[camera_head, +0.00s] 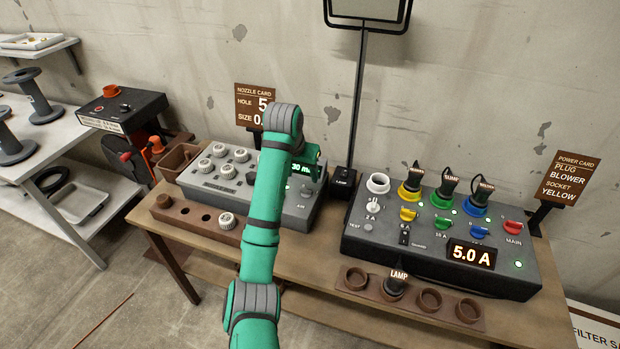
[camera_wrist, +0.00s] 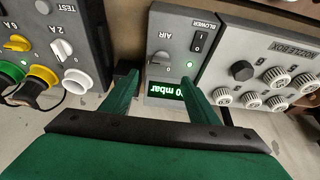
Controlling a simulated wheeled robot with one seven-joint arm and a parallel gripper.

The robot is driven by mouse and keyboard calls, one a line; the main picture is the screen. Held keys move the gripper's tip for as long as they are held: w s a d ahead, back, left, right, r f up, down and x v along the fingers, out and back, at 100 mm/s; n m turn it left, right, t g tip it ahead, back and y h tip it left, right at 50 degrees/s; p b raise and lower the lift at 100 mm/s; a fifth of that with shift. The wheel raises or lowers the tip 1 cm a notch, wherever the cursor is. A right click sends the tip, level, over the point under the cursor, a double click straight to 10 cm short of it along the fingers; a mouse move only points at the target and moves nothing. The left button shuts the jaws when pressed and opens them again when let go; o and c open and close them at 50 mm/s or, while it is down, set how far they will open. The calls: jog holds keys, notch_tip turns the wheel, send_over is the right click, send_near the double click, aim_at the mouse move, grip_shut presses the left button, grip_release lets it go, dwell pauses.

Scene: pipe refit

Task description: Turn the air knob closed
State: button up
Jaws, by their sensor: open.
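In the head view the air panel (camera_head: 303,206) is partly hidden behind my arm. My gripper (camera_wrist: 156,80) is open, its two green fingers reaching over the panel on either side of the knob and empty between them. I cannot tell how far above the panel the fingertips are. The green display (camera_wrist: 166,90) reads in mbar; its first digit is partly hidden in the wrist view.
The nozzle box (camera_head: 225,175) with white knobs stands left of the air panel. The power box (camera_head: 440,245) with plugs and coloured knobs stands on the right, its display showing 5.0 A. A black blower switch (camera_wrist: 199,41) and a lit green lamp are near the knob.

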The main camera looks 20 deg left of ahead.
aim_at(306, 189)
jog(key=x, duration=0.8)
jog(key=shift+w+a+f, duration=0.25)
jog(key=shift+a+f, duration=0.05)
jog(key=shift+f, duration=0.05)
jog(key=shift+a+f, duration=0.1)
jog(key=shift+f, duration=0.25)
jog(key=shift+w+d+f, duration=0.35)
jog(key=shift+d+f, duration=0.15)
jog(key=shift+a, duration=0.15)
jog(key=shift+c, duration=1.2)
jog(key=c, duration=0.8)
